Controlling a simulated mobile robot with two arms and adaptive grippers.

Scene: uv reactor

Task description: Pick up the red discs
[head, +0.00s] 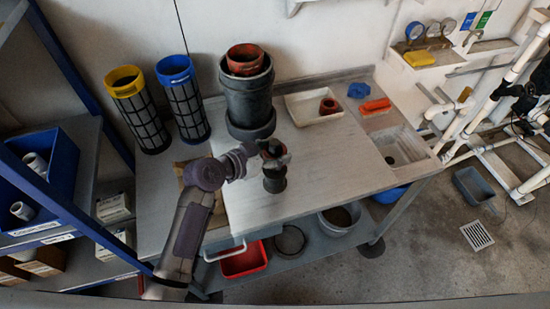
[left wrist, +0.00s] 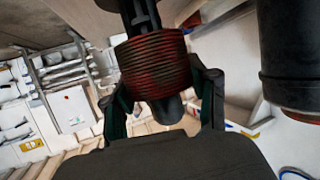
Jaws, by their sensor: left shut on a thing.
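A stack of thin red discs (left wrist: 152,66) on a dark core fills the middle of the left wrist view. My left gripper (head: 272,152) is shut on this stack, with one finger on each side of it in the left wrist view (left wrist: 162,95). In the head view the gripper is over the middle of the workbench, and its hand mostly hides the red. A dark cylindrical part (head: 274,184) shows just below the hand; I cannot tell whether it touches the bench. My right gripper is not in view.
A large dark housing (head: 249,98) with a red ring (head: 245,58) on top stands behind the hand. Yellow-topped (head: 138,108) and blue-topped (head: 183,98) filter cartridges stand left. A white tray (head: 300,111) holds a red ring (head: 328,106). The bench (head: 335,170) is clear right of the hand.

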